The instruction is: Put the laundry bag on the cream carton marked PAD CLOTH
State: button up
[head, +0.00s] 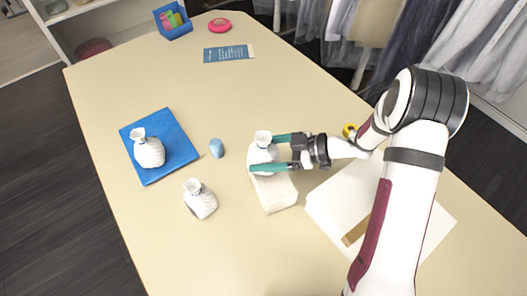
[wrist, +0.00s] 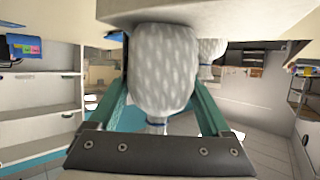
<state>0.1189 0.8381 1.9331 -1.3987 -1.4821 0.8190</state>
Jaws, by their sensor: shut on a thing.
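A white patterned laundry bag (head: 262,154) is between the teal fingers of my gripper (head: 264,153), which is shut on it. The wrist view is upside down and shows the bag (wrist: 160,70) with its neck and blue tie toward my palm, so the bag is upright. A cream carton (head: 276,195) lies right under and in front of the bag in the head view. The carton (wrist: 220,12) also fills the top of the wrist view, at the bag's base. I cannot tell whether they touch. No lettering on the carton is readable.
A similar bag (head: 149,153) stands on a blue square (head: 177,135), and another (head: 201,203) on the table. A small blue object (head: 216,148) is left of my gripper. A white sheet (head: 330,199) lies right. The table's far half is mostly clear.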

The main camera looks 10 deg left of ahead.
jog(key=o, duration=1.4)
jog(key=shift+d+r, duration=0.15)
jog(key=shift+r, duration=0.05)
jog(key=v, duration=1.2)
jog(key=w+r+m+t+h, duration=0.3)
jog(key=w+r+m+t, duration=0.15)
jog(key=w+t, duration=0.35)
jog(key=w+d+r+m+t+h, duration=0.3)
jog(key=d+r+m+h, duration=0.45)
jog(key=d+h, duration=0.25)
jog(key=s+d+f+m+g+h, duration=0.1)
jog(key=s+m+g+h, duration=0.2)
jog(key=s, duration=0.5)
jog(key=s+d+f+m+g+h, duration=0.1)
jog(key=s+d+f+m+g, duration=0.1)
jog(key=s+m, duration=0.45)
jog(key=s+a+g+y, duration=0.1)
jog(key=s+a+g, duration=0.1)
jog(key=s, duration=0.5)
jog(key=s+a+f+m+g+y, duration=0.1)
jog(key=s+a+g+y, duration=0.1)
jog(key=s+a, duration=0.3)
jog(key=s+a+f+m+g+y, duration=0.1)
jog(key=s+a, duration=0.3)
jog(key=s, duration=0.4)
jog(key=shift+s+a+g+y, duration=0.25)
jog(key=shift+s+g+y, duration=0.1)
jog(key=shift+g+y, duration=0.25)
